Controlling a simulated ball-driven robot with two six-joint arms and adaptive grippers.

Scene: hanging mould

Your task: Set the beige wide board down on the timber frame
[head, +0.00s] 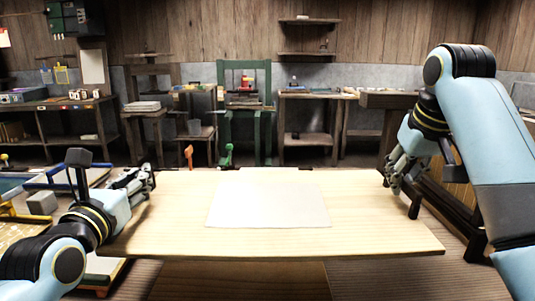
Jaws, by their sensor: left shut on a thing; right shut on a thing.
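The beige wide board (370,220) lies flat across the middle of the head view, with a pale rectangular sheet (268,203) on its top. My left gripper (146,182) is shut on the board's left edge. My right gripper (398,186) is shut on the board's right edge. The fingertips are small and partly hidden. A dark timber structure (458,212) stands at the right, behind my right arm. I cannot tell whether it is the timber frame. The board hides much of what is below it.
A wooden surface (235,284) shows below the board's near edge. A green press (244,75) stands behind. A workbench (60,103) is at the back left and a table (310,96) at the back. A grey block (41,202) and yellow parts crowd the left.

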